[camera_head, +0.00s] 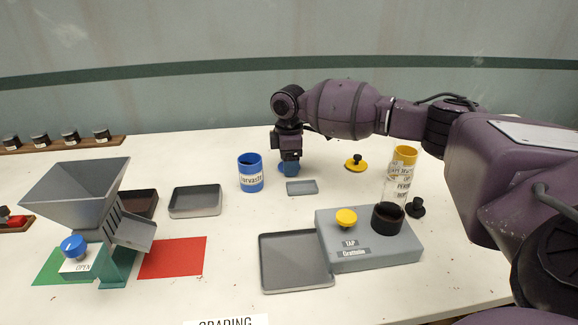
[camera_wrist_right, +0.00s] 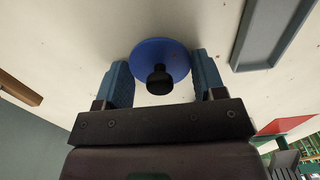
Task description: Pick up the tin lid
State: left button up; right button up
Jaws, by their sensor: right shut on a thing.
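A round blue lid with a black knob (camera_wrist_right: 163,55) sits between the two blue fingers of my right gripper (camera_wrist_right: 160,78), which is shut on it. In the head view this gripper (camera_head: 290,168) points down at the table behind the small grey tray, and only a sliver of the blue lid (camera_head: 282,167) shows beside the fingers. Whether the lid still touches the table is hard to tell. The blue labelled tin (camera_head: 250,174) stands upright just left of the gripper. My left gripper is not in view.
A small grey tray (camera_head: 302,187) lies just in front of the gripper. A yellow lid with a black knob (camera_head: 356,163) lies to the right. The grey tap box (camera_head: 368,256), a clear yellow-topped tube (camera_head: 403,165) and a grey hopper (camera_head: 75,192) stand nearby.

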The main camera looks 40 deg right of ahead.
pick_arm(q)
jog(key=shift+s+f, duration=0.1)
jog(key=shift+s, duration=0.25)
